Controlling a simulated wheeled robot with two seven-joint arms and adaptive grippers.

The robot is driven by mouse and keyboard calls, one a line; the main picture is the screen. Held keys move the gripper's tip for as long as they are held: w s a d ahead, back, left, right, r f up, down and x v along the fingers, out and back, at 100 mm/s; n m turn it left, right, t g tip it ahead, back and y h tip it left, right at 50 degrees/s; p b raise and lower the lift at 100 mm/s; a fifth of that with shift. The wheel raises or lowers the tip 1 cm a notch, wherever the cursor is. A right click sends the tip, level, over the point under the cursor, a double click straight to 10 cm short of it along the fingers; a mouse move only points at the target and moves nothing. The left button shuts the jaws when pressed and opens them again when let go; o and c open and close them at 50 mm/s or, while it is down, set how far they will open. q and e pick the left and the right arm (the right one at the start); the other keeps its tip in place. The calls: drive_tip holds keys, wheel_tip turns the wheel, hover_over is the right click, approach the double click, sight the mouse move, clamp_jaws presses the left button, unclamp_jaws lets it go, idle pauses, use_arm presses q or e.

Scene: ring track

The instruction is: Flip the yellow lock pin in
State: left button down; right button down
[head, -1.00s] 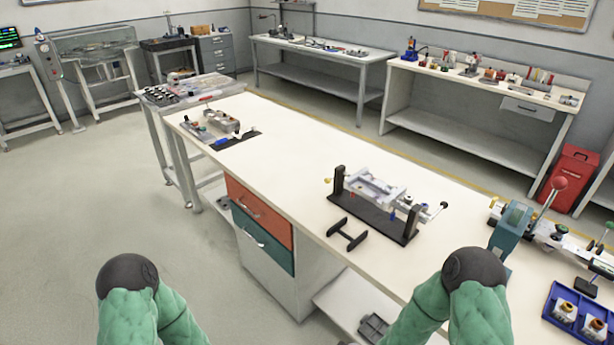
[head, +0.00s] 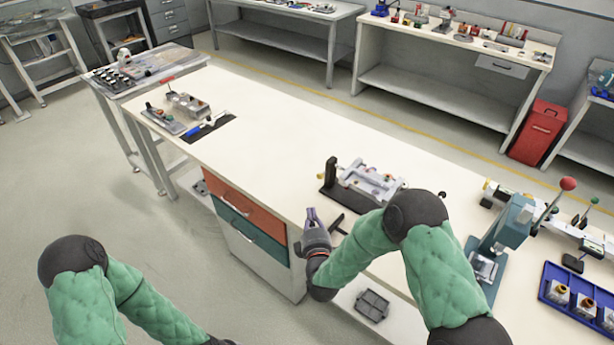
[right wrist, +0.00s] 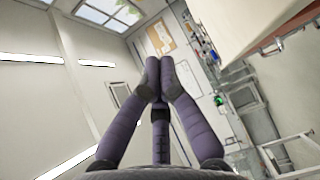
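The fixture with the lock pin (head: 372,182) stands on the white workbench, a light metal frame between dark uprights. A small yellow tip (head: 321,176) shows at its left upright; it is too small to tell how it is set. My right gripper (head: 311,213) is at the bench's front edge, below and left of the fixture and apart from it. In the right wrist view its fingers (right wrist: 160,66) are together with nothing between them.
A black stand (head: 337,222) lies beside my right gripper, partly hidden. A teal press with a red-knobbed lever (head: 510,228) and a blue tray (head: 580,296) are at the right. The bench (head: 270,140) is clear left of the fixture. A drawer cabinet (head: 245,215) is below.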

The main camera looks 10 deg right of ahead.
drive_tip(key=shift+w+r, duration=0.1)
drive_tip(key=shift+r, duration=0.05)
drive_tip(key=b, duration=0.2)
approach(322, 174)
drive_tip(key=w+a+f, duration=0.2)
drive_tip(key=w+a, duration=0.2)
drive_tip(key=a, duration=0.1)
drive_tip(key=shift+w+d+r+b, duration=0.2)
drive_tip(key=shift+w+d+b, duration=0.6)
drive_tip(key=shift+w+d, duration=0.75)
drive_tip(key=shift+s+d, duration=0.1)
drive_tip(key=shift+s, duration=0.05)
